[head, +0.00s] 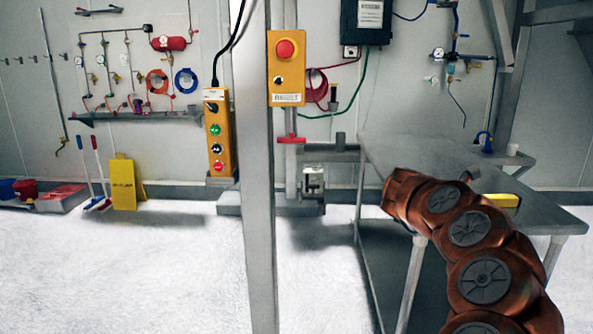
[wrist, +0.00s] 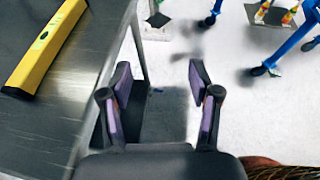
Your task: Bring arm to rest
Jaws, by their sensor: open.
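My gripper (wrist: 160,85) shows in the wrist view with its two fingers spread apart and nothing between them. It hangs just past the edge of the grey metal table (wrist: 85,100), above the floor and a lower shelf. In the head view my copper-coloured arm reaches up from the lower right in front of the table (head: 400,150). The gripper itself is hidden there, behind the arm's end.
A yellow level (wrist: 45,48) lies on the table; it also shows in the head view (head: 503,200). A grey post (head: 257,180) carries an orange emergency-stop box (head: 286,70). A yellow button pendant (head: 217,135) hangs left of it. Blue legs on casters (wrist: 285,48) stand nearby.

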